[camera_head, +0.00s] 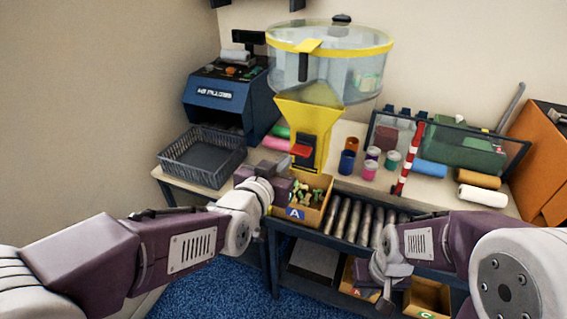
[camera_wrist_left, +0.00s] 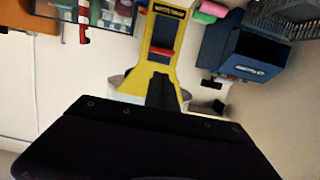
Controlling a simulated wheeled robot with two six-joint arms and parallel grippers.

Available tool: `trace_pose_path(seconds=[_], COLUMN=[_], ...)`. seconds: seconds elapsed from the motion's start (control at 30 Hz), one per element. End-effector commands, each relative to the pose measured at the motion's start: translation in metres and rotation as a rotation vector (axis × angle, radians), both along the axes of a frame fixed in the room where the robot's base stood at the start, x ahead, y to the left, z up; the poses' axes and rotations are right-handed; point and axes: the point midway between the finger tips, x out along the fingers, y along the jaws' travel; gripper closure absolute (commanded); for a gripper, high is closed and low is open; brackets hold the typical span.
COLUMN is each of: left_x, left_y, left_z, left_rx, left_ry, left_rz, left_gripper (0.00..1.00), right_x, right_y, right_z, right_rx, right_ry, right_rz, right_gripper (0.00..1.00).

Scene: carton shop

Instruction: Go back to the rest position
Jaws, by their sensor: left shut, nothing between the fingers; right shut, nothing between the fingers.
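My left gripper (camera_head: 284,172) is raised by the left rear side of a carton marked A (camera_head: 318,217), just in front of the yellow dispenser spout (camera_head: 303,120). It is shut and empty. In the left wrist view its dark body and closed fingers (camera_wrist_left: 160,92) stand in front of the dispenser, which shows upside down. My right gripper (camera_head: 388,272) is shut and empty, low at the front of the roller conveyor, above cartons on the lower shelf. The carton marked A holds green and pale pieces. My left gripper partly hides its left side.
A clear round hopper (camera_head: 330,75) tops the spout. A dark basket (camera_head: 203,160) and a blue machine (camera_head: 225,95) stand left. Metal rollers (camera_head: 350,218) run right of the carton. Paint jars (camera_head: 370,169), a striped post (camera_head: 408,165) and paper rolls (camera_head: 482,196) stand behind. Lower cartons (camera_head: 427,298) sit below.

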Motion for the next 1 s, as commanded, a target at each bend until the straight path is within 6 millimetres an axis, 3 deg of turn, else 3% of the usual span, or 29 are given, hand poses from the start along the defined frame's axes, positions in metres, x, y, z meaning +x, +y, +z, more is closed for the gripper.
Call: trace_pose_path(seconds=[0.4, 0.47, 0.5, 0.57, 0.67, 0.7, 0.8, 0.9, 1.0], left_x=[0.002, 0.008, 0.015, 0.02, -0.007, -0.026, -0.084, -0.134, -0.164], left_y=[0.004, 0.02, 0.039, 0.076, 0.118, 0.129, 0.143, 0.143, 0.144], left_z=[0.001, 0.001, -0.004, -0.028, -0.102, -0.129, -0.179, -0.203, -0.21], left_rx=[0.0, 0.004, 0.013, 0.047, 0.096, 0.106, 0.127, 0.154, 0.168], left_ry=[0.0, 0.01, 0.032, 0.117, 0.419, 0.549, 0.846, 1.063, 1.185], left_rz=[0.009, 0.05, 0.098, 0.174, 0.24, 0.256, 0.275, 0.267, 0.271], left_gripper=[1.0, 1.0, 1.0, 1.0, 1.0, 1.0, 1.0, 1.0, 1.0], right_x=[0.0, 0.0, 0.0, 0.0, 0.0, 0.0, 0.0, 0.0, 0.0], right_y=[0.0, 0.0, 0.0, 0.0, 0.0, 0.0, 0.0, 0.0, 0.0], right_z=[0.001, 0.006, 0.011, 0.019, 0.026, 0.028, 0.029, 0.028, 0.027], right_rx=[0.0, 0.0, 0.0, 0.0, 0.0, 0.0, 0.0, 0.0, 0.0], right_ry=[0.0, 0.0, 0.0, 0.0, 0.0, 0.0, 0.0, 0.0, 0.0], right_rz=[0.0, 0.0, 0.0, 0.0, 0.0, 0.0, 0.0, 0.0, 0.0], right_gripper=[1.0, 1.0, 1.0, 1.0, 1.0, 1.0, 1.0, 1.0, 1.0])
